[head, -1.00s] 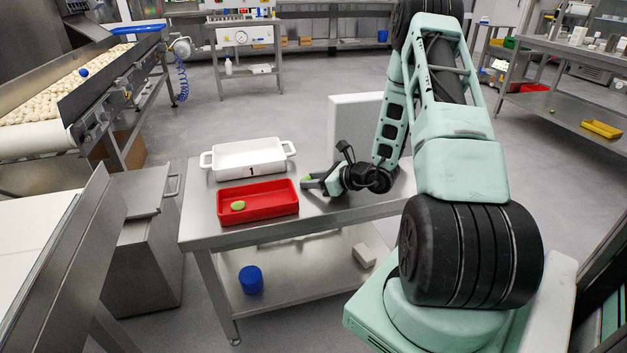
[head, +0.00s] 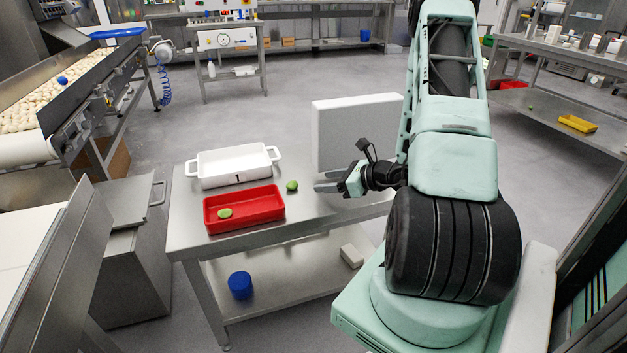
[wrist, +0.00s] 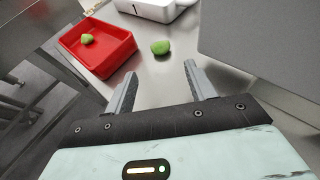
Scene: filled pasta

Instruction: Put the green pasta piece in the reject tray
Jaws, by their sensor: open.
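A green pasta piece (head: 292,186) lies on the steel table to the right of the red tray. It also shows in the wrist view (wrist: 160,47), ahead of and between my fingertips, apart from them. A second green piece (head: 225,213) lies inside the red tray (head: 262,217), toward its left end; the wrist view shows it too (wrist: 88,39). My gripper (head: 322,182) is open and empty, low over the table to the right of the loose piece. In the wrist view both fingers (wrist: 160,80) are spread with bare table between them.
A white dish marked 1 (head: 235,180) stands behind the red tray. A white upright panel (head: 345,135) stands behind my gripper. A blue container (head: 240,285) and a pale block (head: 351,256) are on the lower shelf. A conveyor (head: 85,95) is at the left.

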